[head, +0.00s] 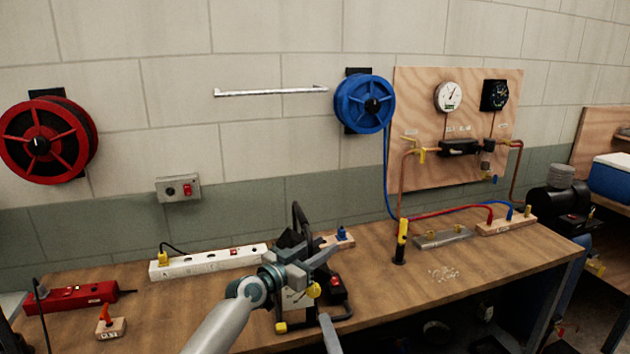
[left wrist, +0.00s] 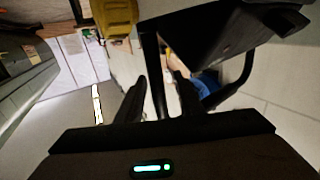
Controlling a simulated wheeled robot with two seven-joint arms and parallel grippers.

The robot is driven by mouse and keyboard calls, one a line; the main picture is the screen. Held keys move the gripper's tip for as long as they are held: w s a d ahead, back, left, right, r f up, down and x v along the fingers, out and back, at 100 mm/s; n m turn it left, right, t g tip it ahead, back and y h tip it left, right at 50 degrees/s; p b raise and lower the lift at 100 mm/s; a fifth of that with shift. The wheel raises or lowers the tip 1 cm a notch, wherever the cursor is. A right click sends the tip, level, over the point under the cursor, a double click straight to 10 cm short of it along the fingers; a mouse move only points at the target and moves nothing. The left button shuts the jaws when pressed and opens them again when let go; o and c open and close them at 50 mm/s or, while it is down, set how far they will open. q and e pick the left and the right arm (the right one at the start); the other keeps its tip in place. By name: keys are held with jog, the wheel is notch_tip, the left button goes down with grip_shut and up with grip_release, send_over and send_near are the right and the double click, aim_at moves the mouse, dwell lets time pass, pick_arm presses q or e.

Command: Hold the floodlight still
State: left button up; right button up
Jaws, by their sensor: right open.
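The floodlight (head: 334,290) is a dark lamp on a black tube frame with yellow parts, standing at the bench's front middle. My left gripper (head: 312,268) is at the lamp and covers part of it in the head view. In the left wrist view, the left gripper's dark fingers (left wrist: 160,76) are apart, with a black frame tube (left wrist: 155,60) between them and gaps visible beside it. The dark lamp body (left wrist: 225,35) fills the upper right there. My right gripper (head: 330,335) shows only as a grey tip at the bottom edge, below the floodlight; the rest is out of view.
A white power strip (head: 208,262) lies behind the floodlight on the wooden bench (head: 390,290). A yellow-black torch (head: 401,242) stands to the right, near a metal tray (head: 443,238).

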pick_arm(q)
jog(key=v, duration=1.2)
jog(key=shift+f, duration=0.15)
